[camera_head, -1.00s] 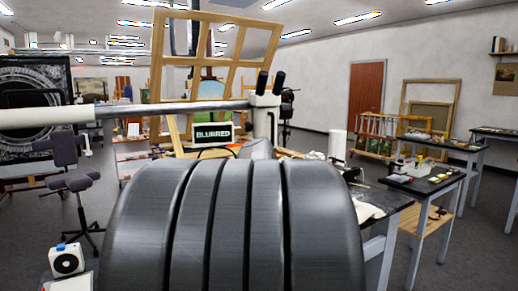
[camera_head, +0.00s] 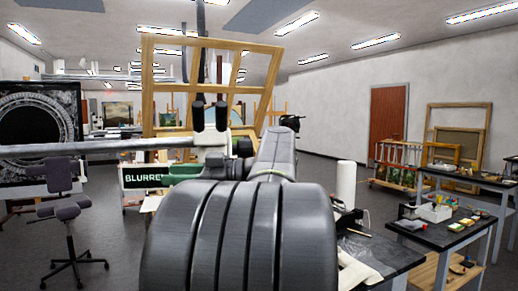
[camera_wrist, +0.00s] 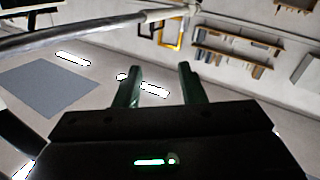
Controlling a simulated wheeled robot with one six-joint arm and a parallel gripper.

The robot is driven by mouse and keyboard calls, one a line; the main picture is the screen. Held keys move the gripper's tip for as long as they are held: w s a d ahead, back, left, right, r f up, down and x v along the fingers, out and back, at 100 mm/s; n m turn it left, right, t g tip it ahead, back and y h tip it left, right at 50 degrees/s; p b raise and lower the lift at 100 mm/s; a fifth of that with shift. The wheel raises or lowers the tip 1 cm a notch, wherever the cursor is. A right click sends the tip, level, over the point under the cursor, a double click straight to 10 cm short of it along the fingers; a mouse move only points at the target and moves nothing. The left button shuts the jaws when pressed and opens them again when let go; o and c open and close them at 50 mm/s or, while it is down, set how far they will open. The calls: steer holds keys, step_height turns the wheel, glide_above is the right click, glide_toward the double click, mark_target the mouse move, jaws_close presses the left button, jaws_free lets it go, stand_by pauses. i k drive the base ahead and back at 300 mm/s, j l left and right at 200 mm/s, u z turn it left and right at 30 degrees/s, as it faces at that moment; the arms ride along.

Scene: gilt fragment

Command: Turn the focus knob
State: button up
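The microscope's white head (camera_head: 212,142) hangs on a long horizontal boom (camera_head: 90,147), with two dark eyepieces (camera_head: 210,116) pointing up. A small dark round part (camera_head: 243,147) at its right side may be the focus knob; I cannot tell surely. My grey arm fills the lower middle and hides the area below the head. My gripper (camera_wrist: 159,70) shows in the wrist view, its two dark green fingers apart with nothing between them. The boom also crosses the wrist view's upper left (camera_wrist: 85,32), apart from the fingers.
A wooden easel-like frame (camera_head: 148,90) stands behind the microscope. A dark work table (camera_head: 380,250) with a white roll (camera_head: 346,184) is at the right, and a side table (camera_head: 430,233) beyond it. A stool (camera_head: 68,212) stands at left on open floor.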

mark_target(244, 148)
steer(key=i+l, duration=0.25)
steer(key=i+l+u, duration=0.15)
steer(key=i+l, duration=0.15)
steer(key=l, duration=0.15)
steer(key=i+l, duration=0.25)
steer(key=i+l+u, duration=0.15)
steer(key=l, duration=0.35)
steer(key=i+l, duration=0.35)
steer(key=l+u, duration=0.05)
